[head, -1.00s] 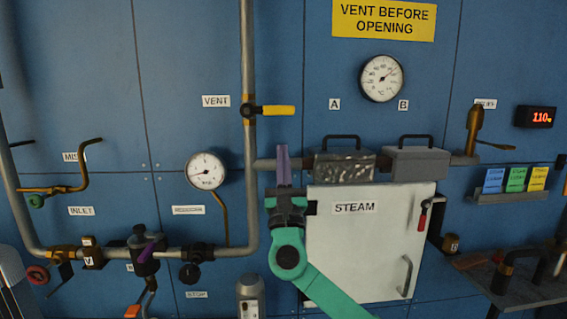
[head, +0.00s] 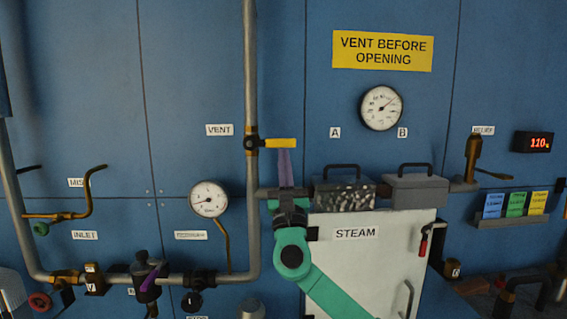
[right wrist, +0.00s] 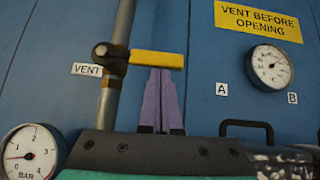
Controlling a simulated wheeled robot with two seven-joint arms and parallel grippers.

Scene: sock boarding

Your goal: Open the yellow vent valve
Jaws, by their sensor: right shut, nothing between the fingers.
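The yellow vent valve handle (head: 280,143) sticks out level to the right from the vertical pipe, beside the VENT label (head: 219,130). In the right wrist view the yellow handle (right wrist: 156,60) also lies crosswise to the pipe. My right gripper (head: 284,152) points up from below, its purple fingers shut with nothing between them. In the right wrist view the fingertips of my right gripper (right wrist: 162,71) reach the handle's lower edge, right of its middle. I cannot tell whether they touch it. My left gripper is not in view.
Right of my fingers are a dark speckled box (head: 344,194) and a grey box (head: 415,190) with black handles. The white STEAM door (head: 370,262) stands behind my right arm. A round gauge (head: 209,199) is to the left. The panel above the yellow handle is clear.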

